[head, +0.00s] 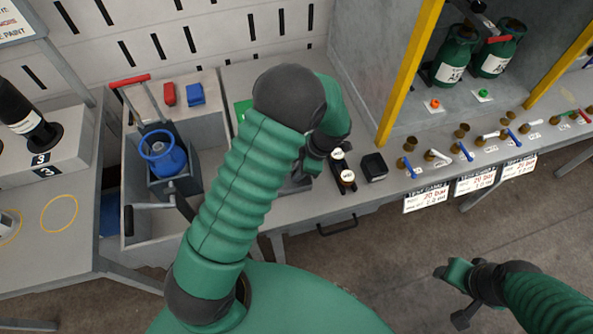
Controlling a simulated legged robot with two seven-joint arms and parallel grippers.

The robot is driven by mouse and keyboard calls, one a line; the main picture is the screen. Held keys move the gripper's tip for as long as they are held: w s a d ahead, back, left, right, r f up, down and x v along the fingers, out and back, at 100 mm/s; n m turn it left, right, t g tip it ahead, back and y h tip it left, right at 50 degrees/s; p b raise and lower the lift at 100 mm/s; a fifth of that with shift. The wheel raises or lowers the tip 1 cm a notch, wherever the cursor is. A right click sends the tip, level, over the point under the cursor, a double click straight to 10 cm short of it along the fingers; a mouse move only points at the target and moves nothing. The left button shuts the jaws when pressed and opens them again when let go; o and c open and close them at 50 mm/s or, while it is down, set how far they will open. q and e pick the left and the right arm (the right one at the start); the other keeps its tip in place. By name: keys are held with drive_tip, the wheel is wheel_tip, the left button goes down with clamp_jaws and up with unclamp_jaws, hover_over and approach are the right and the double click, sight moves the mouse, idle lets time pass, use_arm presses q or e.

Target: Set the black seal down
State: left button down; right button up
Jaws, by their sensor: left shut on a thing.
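My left arm reaches over the grey bench (262,80) from the lower left, and its wrist bends down towards the bench top. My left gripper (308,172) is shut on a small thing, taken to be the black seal. The seal itself cannot be made out behind the wrist and fingers. I cannot tell whether it touches the bench. My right gripper (452,293) is over the floor at the lower right, its fingers apart and empty.
Two round gauges (347,177) and a black block (374,167) sit right of my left gripper. Valves with coloured handles (466,151) line the bench edge. Gas cylinders (455,55) stand behind a yellow post (408,70). A grey bin (133,205) holds a blue-topped cylinder (163,155).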

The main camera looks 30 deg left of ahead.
use_arm(q)
drive_tip(key=shift+w+d, duration=0.1)
drive_tip(key=shift+d, duration=0.35)
drive_tip(key=shift+a+f, duration=0.15)
drive_tip(key=shift+a, duration=0.1)
drive_tip(key=c, duration=1.6)
unclamp_jaws()
drive_tip(key=shift+a+f, duration=0.15)
drive_tip(key=shift+a, duration=0.65)
drive_tip(key=shift+o, duration=1.1)
drive_tip(key=shift+a+f, duration=0.1)
drive_tip(key=shift+d, duration=0.75)
drive_tip(key=shift+a, duration=0.4)
drive_tip(key=shift+r, duration=0.35)
drive_tip(key=v, duration=1.2)
drive_tip(key=s+d+m+t+h, duration=0.1)
drive_tip(key=s+m, duration=0.5)
drive_tip(key=m, duration=0.6)
drive_tip(key=s+d+m+t+h, duration=0.2)
drive_tip(key=s+m, duration=0.4)
drive_tip(key=m, duration=0.6)
drive_tip(key=shift+s+d+r+t+h, duration=0.15)
drive_tip(key=shift+d+r+t+h, duration=0.25)
drive_tip(key=shift+t, duration=0.4)
use_arm(e)
drive_tip(key=shift+r, duration=0.25)
